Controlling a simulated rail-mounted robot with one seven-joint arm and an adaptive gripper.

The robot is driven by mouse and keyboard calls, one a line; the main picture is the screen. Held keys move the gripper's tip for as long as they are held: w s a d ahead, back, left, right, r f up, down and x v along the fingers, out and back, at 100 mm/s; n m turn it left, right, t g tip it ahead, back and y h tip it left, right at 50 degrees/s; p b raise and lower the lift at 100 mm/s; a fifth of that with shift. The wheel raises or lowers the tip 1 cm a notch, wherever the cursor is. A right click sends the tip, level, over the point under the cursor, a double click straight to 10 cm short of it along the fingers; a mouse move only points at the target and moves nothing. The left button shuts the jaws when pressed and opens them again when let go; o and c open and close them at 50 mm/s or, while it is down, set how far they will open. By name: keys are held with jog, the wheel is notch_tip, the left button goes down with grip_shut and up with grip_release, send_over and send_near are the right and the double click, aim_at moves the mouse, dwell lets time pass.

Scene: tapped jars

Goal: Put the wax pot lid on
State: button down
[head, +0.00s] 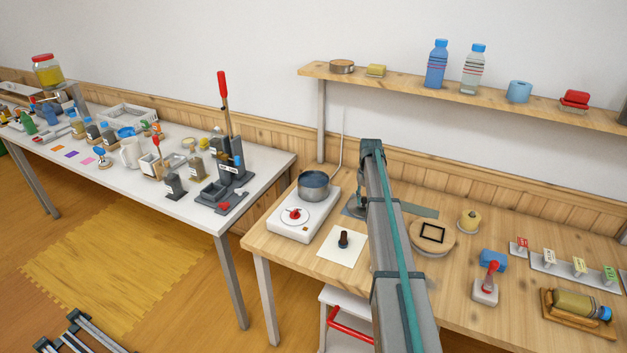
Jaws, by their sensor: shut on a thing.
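The wax pot (314,187) is a round metal pot standing on a white hot plate (298,225) with a red dial. Its top looks blue-grey inside, and no lid is seen on it. My gripper (356,203) points down just right of the pot, beyond the end of my arm. It is shut on a small grey flat piece that looks like the wax pot lid (352,212). My arm hides much of the fingers and of this piece, so the grip is hard to make out.
A white sheet with a dark-handled stamp (343,239) lies in front of my gripper. A thin upright rod (342,140) rises behind the wax pot. A shelf (400,84) hangs above.

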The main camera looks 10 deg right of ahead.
jog(key=shift+r+p, duration=1.55)
jog(key=shift+r, duration=2)
